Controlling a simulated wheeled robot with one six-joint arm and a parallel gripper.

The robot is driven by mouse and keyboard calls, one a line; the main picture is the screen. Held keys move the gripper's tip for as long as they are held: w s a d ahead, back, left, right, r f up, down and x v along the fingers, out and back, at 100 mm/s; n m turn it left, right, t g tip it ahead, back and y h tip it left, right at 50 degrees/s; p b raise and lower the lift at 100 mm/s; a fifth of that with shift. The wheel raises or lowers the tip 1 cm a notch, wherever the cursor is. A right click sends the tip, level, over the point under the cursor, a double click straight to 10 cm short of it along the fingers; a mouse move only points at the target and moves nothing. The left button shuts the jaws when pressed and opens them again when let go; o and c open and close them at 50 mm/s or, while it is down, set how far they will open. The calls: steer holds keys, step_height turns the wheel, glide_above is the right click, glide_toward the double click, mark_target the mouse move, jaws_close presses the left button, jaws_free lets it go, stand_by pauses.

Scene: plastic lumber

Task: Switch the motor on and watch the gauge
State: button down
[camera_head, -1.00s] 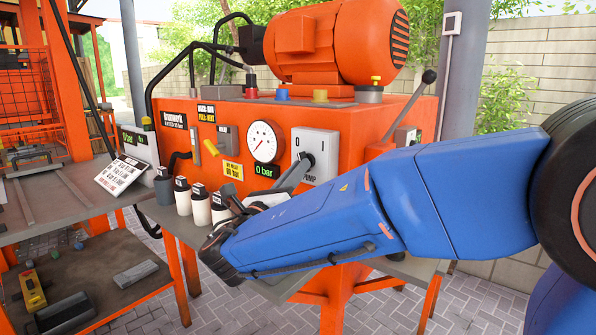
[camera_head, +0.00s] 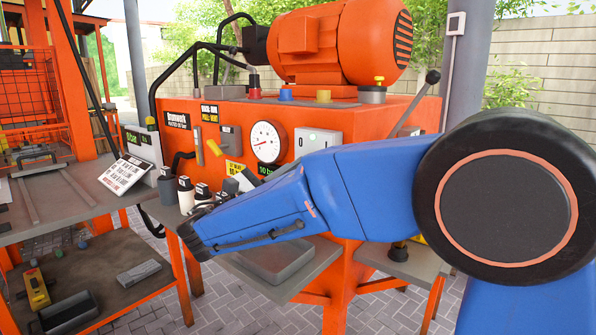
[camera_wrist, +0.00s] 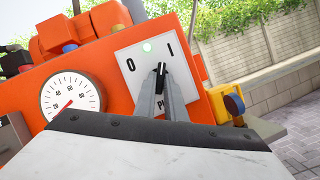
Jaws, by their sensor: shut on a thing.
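The motor (camera_head: 335,45) is the large orange unit on top of the orange power pack. My gripper (camera_wrist: 162,72) is shut on the black switch knob (camera_wrist: 163,67), which leans toward I. In the head view, my arm hides the knob and fingertips; the plate's upper part (camera_head: 316,137) shows. The round gauge (camera_head: 267,142) has its needle low on the left; it also shows in the wrist view (camera_wrist: 70,97). The green readout (camera_head: 267,169) below appears to read 10 bar, partly covered.
A long lever with a black knob (camera_head: 433,77) rises at the right. A workbench (camera_head: 75,185) with a small sign (camera_head: 126,174) stands at the left.

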steer(key=shift+m+g, duration=0.4)
steer(key=shift+m, duration=0.4)
steer(key=c, duration=1.8)
jaws_free()
steer(key=shift+a, duration=0.15)
